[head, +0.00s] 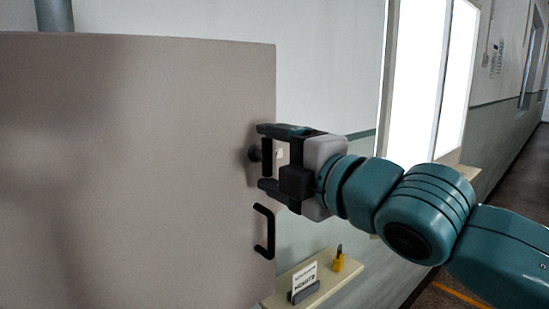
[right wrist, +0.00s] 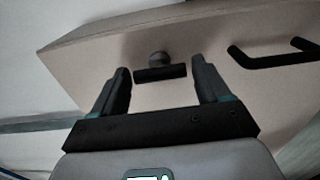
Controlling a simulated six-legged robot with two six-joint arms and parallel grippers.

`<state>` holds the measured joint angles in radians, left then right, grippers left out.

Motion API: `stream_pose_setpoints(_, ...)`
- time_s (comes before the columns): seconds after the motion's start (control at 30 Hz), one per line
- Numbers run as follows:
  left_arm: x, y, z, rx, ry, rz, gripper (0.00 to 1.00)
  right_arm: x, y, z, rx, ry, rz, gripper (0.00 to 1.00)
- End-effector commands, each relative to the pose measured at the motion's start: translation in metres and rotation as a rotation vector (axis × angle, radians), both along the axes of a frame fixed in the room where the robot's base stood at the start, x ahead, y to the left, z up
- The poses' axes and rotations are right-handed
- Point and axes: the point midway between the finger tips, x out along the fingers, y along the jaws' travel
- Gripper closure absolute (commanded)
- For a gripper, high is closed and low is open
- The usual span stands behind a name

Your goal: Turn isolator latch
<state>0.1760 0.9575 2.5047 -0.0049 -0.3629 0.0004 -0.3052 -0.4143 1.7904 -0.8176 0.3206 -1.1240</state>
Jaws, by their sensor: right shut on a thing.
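The isolator latch (head: 267,157) is a short black bar on a round stub near the right edge of a grey cabinet door. The bar stands upright in the head view. In the right wrist view the latch (right wrist: 160,72) lies crosswise between the two fingers. My right gripper (head: 263,157) reaches it from the right, one finger above and one below, and is shut on the bar by its ends. It also shows in the right wrist view (right wrist: 161,88). My left gripper is not in view.
A black door handle (head: 267,232) sits just below the latch; it also shows in the right wrist view (right wrist: 272,56). A shelf (head: 340,278) below right bears a small sign (head: 303,280) and a yellow padlock-like object (head: 338,263). A bright window and corridor lie to the right.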

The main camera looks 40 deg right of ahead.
Motion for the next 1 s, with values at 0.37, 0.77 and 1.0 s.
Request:
stream_pose_setpoints(0.37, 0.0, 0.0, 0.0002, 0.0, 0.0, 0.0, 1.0, 0.0, -0.0004, 0.0004, -0.017, -0.002, -0.001, 0.54)
stream_pose_setpoints(0.77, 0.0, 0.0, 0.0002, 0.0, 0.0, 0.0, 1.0, 0.0, -0.0002, 0.0004, -0.014, -0.002, 0.0, 0.0)
stream_pose_setpoints(1.0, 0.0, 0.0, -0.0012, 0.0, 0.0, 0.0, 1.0, -0.0088, -0.0006, 0.0009, -0.013, -0.005, 0.001, 0.0)
